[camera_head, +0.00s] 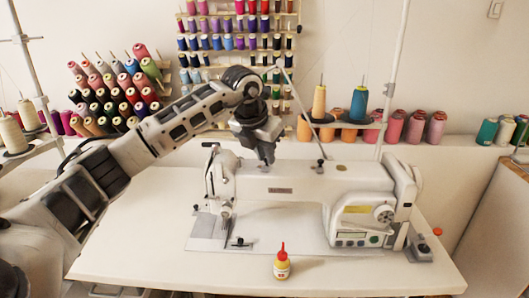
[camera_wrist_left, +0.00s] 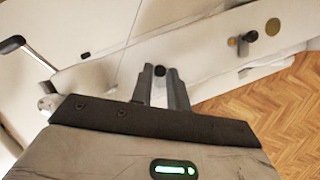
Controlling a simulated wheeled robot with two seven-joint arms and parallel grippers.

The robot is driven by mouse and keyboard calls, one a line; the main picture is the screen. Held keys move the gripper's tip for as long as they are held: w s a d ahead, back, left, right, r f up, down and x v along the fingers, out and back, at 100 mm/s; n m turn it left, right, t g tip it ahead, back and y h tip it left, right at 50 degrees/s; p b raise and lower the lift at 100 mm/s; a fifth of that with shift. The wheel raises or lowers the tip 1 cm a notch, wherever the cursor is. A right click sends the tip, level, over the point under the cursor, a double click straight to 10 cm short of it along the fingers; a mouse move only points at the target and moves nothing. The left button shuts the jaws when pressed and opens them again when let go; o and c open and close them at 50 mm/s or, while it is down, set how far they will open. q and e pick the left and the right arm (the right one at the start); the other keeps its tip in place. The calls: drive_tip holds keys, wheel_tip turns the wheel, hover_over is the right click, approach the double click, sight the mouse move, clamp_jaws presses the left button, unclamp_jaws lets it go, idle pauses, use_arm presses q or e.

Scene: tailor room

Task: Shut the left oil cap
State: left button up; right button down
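The white sewing machine (camera_head: 290,183) stands on the table, its arm running left to right. My left gripper (camera_head: 268,160) points down just above the left part of the machine's top; I cannot tell whether it touches. In the left wrist view the two grey fingers (camera_wrist_left: 161,78) stand apart, with white surface showing between them. A small dark spot (camera_wrist_left: 160,70) lies at their tips; I cannot tell whether it is the left oil cap. A round brown disc (camera_head: 341,167) lies on the machine's top, also in the wrist view (camera_wrist_left: 272,26). My right gripper is not in view.
A small yellow bottle with a red tip (camera_head: 282,265) stands at the table's front. A thin thread stand rises behind the machine. Thread spools (camera_head: 115,90) fill the wall racks. The table (camera_head: 150,235) is clear at the front left.

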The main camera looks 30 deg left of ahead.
use_arm(q)
clamp_jaws()
